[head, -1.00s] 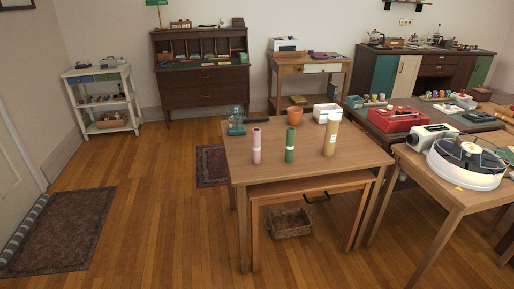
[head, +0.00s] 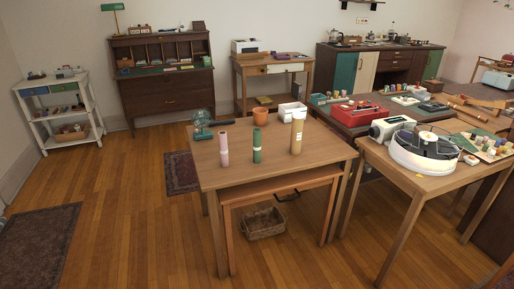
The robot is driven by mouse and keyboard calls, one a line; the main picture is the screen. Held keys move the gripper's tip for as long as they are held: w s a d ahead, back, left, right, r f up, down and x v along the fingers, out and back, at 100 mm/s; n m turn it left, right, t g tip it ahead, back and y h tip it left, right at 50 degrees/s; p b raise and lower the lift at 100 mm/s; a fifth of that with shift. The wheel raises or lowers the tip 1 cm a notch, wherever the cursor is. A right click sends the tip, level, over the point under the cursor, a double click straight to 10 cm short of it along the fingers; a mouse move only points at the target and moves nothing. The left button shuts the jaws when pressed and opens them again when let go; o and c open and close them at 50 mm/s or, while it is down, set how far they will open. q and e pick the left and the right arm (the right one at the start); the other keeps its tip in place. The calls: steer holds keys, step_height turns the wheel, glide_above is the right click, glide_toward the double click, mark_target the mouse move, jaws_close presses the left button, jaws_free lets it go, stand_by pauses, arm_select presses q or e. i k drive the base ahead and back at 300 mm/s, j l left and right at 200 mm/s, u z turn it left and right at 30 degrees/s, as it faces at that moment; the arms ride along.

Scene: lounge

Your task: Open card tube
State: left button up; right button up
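Three upright tubes stand on the wooden table (head: 270,165) in the middle of the head view. The pink tube (head: 224,149) is at the left, the green tube (head: 257,147) is in the middle, and the taller tan card tube (head: 297,134) with a pale label is at the right. The tan tube appears closed at its top. Neither of my grippers is in view, and nothing touches the tubes.
An orange pot (head: 260,117), a white box (head: 291,109) and a teal fan (head: 202,125) stand behind the tubes. A second table at right holds a round white machine (head: 425,150). A basket (head: 264,223) sits underneath.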

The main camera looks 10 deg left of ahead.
mark_target(297, 124)
steer(key=i+l+u, duration=0.1)
steer(key=i, duration=0.35)
steer(key=i+l+u, duration=0.1)
steer(key=i+l, duration=0.25)
steer(key=i, duration=0.1)
